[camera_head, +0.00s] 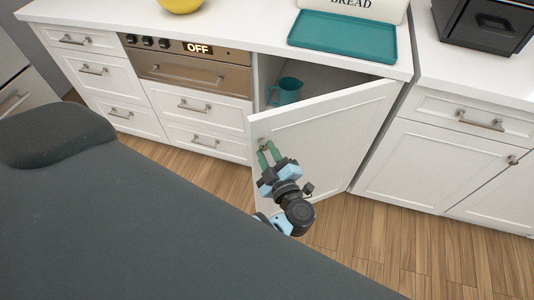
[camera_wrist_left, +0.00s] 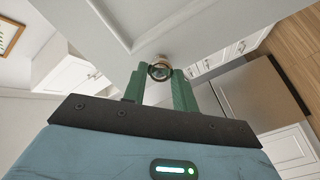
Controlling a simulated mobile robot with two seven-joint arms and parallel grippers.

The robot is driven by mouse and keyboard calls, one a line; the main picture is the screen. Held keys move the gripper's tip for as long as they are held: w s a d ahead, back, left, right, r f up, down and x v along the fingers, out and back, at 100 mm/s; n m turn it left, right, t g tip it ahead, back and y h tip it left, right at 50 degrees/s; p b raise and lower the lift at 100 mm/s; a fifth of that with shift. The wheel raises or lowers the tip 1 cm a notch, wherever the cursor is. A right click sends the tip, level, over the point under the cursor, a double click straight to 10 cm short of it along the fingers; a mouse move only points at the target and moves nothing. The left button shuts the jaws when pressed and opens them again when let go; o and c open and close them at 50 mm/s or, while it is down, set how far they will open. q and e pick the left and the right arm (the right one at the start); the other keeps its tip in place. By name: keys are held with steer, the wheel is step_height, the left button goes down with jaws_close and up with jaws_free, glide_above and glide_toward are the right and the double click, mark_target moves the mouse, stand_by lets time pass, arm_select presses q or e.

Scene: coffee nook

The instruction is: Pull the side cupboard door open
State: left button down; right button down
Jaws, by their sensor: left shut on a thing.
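The side cupboard door (camera_head: 318,135) is white and stands partly open, swung out from the counter front with its hinge side at the right. A round metal knob (camera_wrist_left: 160,70) sits near its free edge. My left gripper (camera_head: 267,150) has green fingers and is shut on the knob; in the left wrist view the fingers (camera_wrist_left: 160,82) stand on both sides of it. A teal mug (camera_head: 286,91) shows inside the open cupboard. My right gripper is not in view.
A teal tray (camera_head: 342,38) and a bread box (camera_head: 355,8) stand on the white counter above the door. An oven (camera_head: 190,68) and drawers (camera_head: 205,107) are to the left. Closed cupboards (camera_head: 440,165) are to the right. Wood floor (camera_head: 370,240) is clear in front.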

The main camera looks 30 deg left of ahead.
arm_select(q)
steer(key=shift+f, duration=0.1)
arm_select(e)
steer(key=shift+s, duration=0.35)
arm_select(q)
steer(key=c, duration=1.1)
jaws_free()
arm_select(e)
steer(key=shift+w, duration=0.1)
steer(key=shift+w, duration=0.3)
